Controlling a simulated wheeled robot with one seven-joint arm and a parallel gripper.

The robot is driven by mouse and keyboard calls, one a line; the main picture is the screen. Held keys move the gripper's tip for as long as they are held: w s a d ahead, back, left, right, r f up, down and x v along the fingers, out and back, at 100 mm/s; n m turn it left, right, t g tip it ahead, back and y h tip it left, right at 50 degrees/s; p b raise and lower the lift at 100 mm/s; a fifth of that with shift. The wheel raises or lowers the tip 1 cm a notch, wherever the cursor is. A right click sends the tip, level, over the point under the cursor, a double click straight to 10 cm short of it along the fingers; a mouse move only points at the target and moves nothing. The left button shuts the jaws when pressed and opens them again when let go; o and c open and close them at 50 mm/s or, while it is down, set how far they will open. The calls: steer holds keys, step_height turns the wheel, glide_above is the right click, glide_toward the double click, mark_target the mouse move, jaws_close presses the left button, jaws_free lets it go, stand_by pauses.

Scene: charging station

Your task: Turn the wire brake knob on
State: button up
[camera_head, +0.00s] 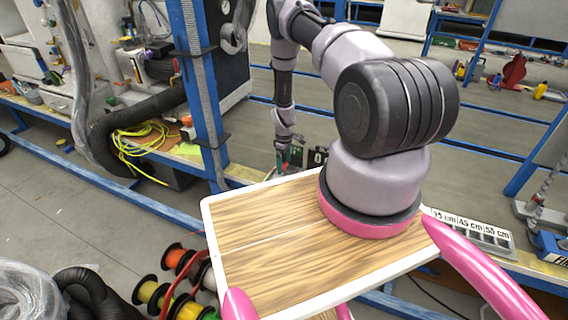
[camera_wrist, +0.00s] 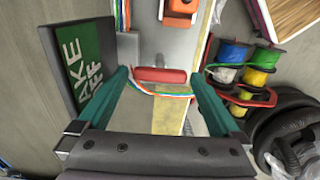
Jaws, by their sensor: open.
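A red bar-shaped knob (camera_wrist: 160,75), which looks like the wire brake knob, sits on a pale mount in the wrist view. A green sign (camera_wrist: 88,68) with white letters, partly readable as "AKE" and "FF", stands just left of it. My gripper (camera_wrist: 159,79) is open, with its teal fingers on either side of the knob. I cannot tell whether either finger touches it. Coloured wires (camera_wrist: 162,94) run just below the knob, between the fingers. In the head view my gripper (camera_head: 287,157) is small, low beside a dark sign (camera_head: 318,156); the knob cannot be made out there.
An orange part (camera_wrist: 181,9) is above the knob. Wire spools (camera_wrist: 236,76) and a black coil (camera_wrist: 285,125) lie to the right. In the head view, a blue post (camera_head: 203,90) stands left of my arm, and yellow cable (camera_head: 140,145) lies on a bench.

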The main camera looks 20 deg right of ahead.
steer(key=c, duration=1.1)
steer(key=shift+c, duration=0.2)
steer(key=shift+m, duration=0.4)
steer(key=m, duration=0.3)
steer(key=shift+m, duration=0.3)
steer(key=m, duration=0.4)
steer(key=shift+m, duration=0.3)
steer(key=m, duration=0.4)
steer(key=shift+m, duration=2.5)
